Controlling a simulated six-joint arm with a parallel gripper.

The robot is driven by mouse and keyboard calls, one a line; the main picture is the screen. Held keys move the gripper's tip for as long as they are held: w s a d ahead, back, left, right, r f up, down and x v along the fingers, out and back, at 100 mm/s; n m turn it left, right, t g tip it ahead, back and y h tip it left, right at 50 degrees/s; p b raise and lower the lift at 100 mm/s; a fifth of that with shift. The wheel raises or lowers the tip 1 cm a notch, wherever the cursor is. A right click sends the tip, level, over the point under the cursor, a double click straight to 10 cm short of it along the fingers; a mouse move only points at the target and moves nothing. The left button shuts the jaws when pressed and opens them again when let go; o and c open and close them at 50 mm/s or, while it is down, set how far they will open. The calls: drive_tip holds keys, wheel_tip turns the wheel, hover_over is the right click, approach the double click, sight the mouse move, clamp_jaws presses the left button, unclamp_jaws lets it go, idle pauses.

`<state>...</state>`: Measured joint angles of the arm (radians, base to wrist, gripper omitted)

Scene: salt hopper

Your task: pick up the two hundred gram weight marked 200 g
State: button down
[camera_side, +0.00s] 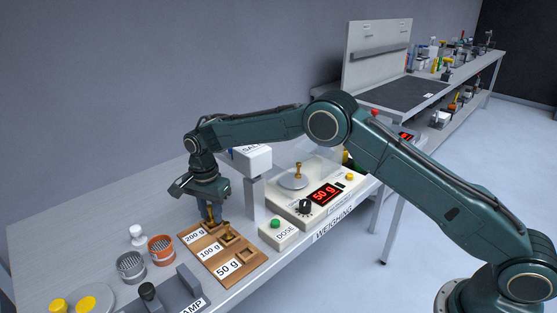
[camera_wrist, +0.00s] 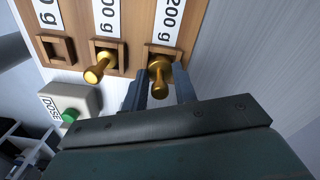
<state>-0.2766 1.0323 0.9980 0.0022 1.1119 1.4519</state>
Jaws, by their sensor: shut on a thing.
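The brass 200 g weight (camera_wrist: 158,73) is in the wrist view, at its square slot beside the "200 g" label. My gripper (camera_wrist: 160,88) is shut on it, with one finger on each side of the weight. In the side view my gripper (camera_side: 210,212) points down at the far end of the wooden holder (camera_wrist: 78,22) and mostly hides this weight. I cannot tell whether the weight's base still touches the slot. A second brass weight (camera_wrist: 100,67) stands in the 100 g slot. The 50 g slot (camera_wrist: 57,50) is empty.
A brass weight (camera_side: 298,170) stands on the scale pan; the display (camera_side: 326,194) reads 50 g. The dose box (camera_side: 279,236) with its green button stands close to the holder. An orange cup (camera_side: 161,250) and a grey cup (camera_side: 131,267) stand to the left.

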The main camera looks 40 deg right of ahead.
sight(210, 206)
wheel_tip(210, 206, up, 20)
idle(0.8)
idle(0.7)
